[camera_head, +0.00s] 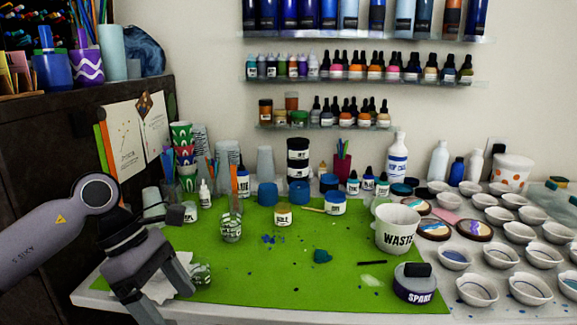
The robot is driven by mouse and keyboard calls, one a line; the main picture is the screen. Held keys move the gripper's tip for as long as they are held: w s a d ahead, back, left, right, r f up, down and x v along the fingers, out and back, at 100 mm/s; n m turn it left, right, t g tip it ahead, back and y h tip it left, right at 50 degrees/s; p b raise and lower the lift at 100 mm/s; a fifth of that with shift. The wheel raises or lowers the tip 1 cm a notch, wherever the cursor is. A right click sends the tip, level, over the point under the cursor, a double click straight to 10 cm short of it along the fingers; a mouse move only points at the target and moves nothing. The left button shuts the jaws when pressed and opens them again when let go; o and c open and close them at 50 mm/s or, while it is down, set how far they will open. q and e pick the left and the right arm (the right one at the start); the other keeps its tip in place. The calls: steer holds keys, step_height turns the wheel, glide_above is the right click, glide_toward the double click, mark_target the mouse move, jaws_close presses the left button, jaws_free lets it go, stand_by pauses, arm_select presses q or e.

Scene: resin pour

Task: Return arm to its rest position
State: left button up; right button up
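My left arm comes in from the left, and its gripper (168,302) hangs over the front left of the table, by the edge of the green mat (262,285). Its two fingers are spread apart with nothing seen between them. A white paper towel (165,289) lies behind the fingers, partly hidden by them. A small clear cup (201,275) is just right of the fingers; whether it touches them I cannot tell. My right gripper does not show.
A clear cup with a stick (231,226) and small jars stand mid-mat. A white WASTE cup (397,229) and a SPARE tub (414,284) stand at the right. Several white bowls (477,288) fill the right side. The front middle of the mat is mostly clear.

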arm_select(q)
steer(key=s+d+r+n+t+h+p, duration=0.1)
steer(key=s+d+n+h, duration=0.2)
steer(key=d+n+h, duration=0.4)
steer(key=s+d+r+n+t+h, duration=0.1)
steer(key=s+d+n+h, duration=0.1)
steer(key=d+n+h, duration=0.45)
steer(key=w+a+f+n+t+y+p, duration=0.1)
steer(key=a+f+n+t+y, duration=0.55)
steer(key=n, duration=0.65)
steer(key=w+a+f+n+t+y, duration=0.1)
steer(key=f+n+t+y, duration=0.3)
steer(key=n+t, duration=0.8)
steer(key=s+a+f+n+g+y, duration=0.3)
steer(key=s+a+f+n+g, duration=0.1)
steer(key=s+f+n, duration=0.3)
steer(key=s+a+f+n+g+y, duration=0.3)
steer(key=s+f+n, duration=0.4)
steer(key=f, duration=0.5)
steer(key=shift+a+g+p, duration=0.3)
steer(key=shift+a+g, duration=0.15)
steer(key=shift+g, duration=0.4)
steer(key=shift+w, duration=0.1)
